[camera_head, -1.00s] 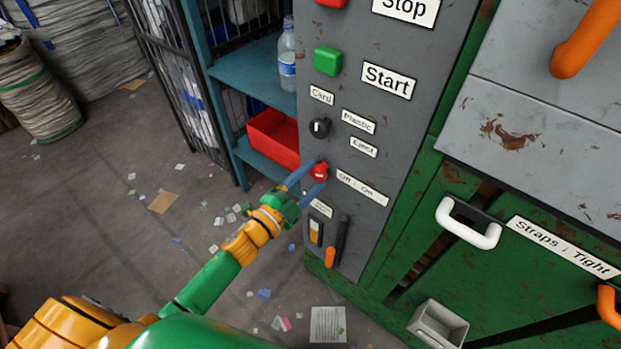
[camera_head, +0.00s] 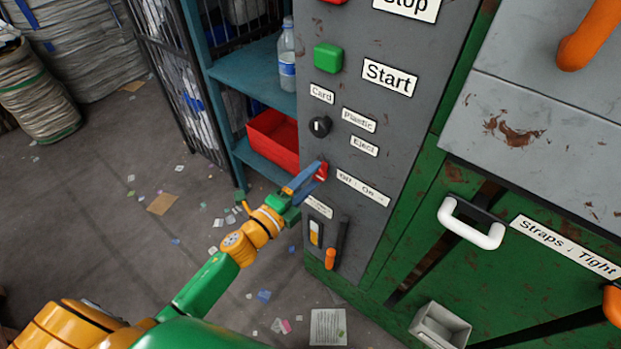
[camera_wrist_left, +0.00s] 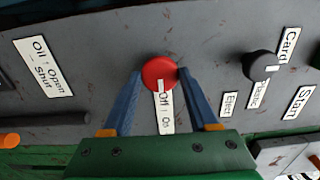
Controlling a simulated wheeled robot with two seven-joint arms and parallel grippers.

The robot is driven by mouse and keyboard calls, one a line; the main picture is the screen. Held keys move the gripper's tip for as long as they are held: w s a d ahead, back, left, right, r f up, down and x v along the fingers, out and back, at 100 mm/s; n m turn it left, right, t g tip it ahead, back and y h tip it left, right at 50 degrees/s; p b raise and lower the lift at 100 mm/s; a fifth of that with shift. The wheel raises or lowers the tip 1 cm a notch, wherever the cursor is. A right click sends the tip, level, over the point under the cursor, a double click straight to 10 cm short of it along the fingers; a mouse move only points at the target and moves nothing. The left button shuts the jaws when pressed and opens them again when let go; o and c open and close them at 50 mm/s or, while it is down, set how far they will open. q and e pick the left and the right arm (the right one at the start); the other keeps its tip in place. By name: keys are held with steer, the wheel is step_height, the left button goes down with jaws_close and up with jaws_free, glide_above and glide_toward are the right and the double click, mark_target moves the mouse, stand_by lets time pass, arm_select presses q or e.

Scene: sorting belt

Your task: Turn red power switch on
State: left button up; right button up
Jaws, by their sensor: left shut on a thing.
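The red power switch (camera_head: 322,171) is a round knob on the grey control panel, beside a label (camera_head: 362,187) reading "Off : On". In the left wrist view the red knob (camera_wrist_left: 159,73) sits between the blue fingertips, with the label (camera_wrist_left: 165,108) below it. My left gripper (camera_head: 312,175) is shut on the knob, one finger on each side; it also shows in the left wrist view (camera_wrist_left: 160,76). The fingers partly cover the knob in the head view. My right gripper is not in view.
Above are a black selector knob (camera_head: 319,126), a green start button (camera_head: 328,58) and part of a red button. Below is an orange-tipped lever (camera_head: 331,258). A teal shelf (camera_head: 255,72) with a red bin (camera_head: 272,139) stands left. Littered floor lies below.

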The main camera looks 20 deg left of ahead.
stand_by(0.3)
arm_select(q)
steer(key=o, duration=1.4)
steer(key=v, duration=0.7)
steer(key=shift+b, duration=0.3)
